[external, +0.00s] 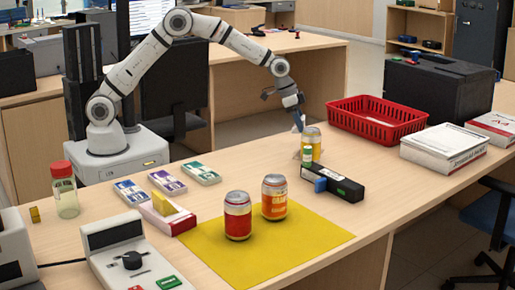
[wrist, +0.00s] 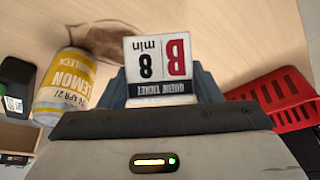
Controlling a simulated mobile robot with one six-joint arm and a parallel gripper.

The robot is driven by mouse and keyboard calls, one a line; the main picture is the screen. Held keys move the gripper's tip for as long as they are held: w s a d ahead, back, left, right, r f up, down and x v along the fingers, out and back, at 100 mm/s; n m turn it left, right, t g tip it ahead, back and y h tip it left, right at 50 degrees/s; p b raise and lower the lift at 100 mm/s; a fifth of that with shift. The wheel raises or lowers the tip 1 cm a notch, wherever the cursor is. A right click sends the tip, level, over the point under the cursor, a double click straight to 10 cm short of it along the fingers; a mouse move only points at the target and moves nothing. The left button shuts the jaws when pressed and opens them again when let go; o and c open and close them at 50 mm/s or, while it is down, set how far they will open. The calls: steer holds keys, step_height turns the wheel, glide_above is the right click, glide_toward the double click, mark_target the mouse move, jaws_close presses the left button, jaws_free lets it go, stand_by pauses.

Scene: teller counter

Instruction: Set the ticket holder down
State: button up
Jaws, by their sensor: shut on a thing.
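The ticket holder (wrist: 158,62) is a small upright panel with a white face reading "B 8 min" and a dark strip lettered "Queue Ticket". It shows upside down in the wrist view. My gripper (wrist: 163,88) is shut on it, with a blue-grey finger on each side. In the external view my gripper (external: 292,100) points down over the counter (external: 240,165), behind the yellow can (external: 312,142). The holder is small and blurred there and seems to hang above the wood. Its lower part is hard to make out.
The lemon can (wrist: 66,85) is close on the left in the wrist view; the red basket (wrist: 278,97) is on the right. A black device (external: 333,183) lies in front of the can. Two cans stand on a yellow mat (external: 265,262). Bare wood lies left of my gripper.

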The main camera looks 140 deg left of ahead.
mark_target(299, 146)
steer(key=shift+f, duration=2.75)
steer(key=shift+f+b, duration=0.25)
steer(key=shift+b, duration=0.05)
steer(key=o, duration=1)
steer(key=shift+r, duration=0.1)
steer(key=v, duration=1.2)
steer(key=shift+r+p, duration=0.15)
steer(key=shift+p, duration=0.15)
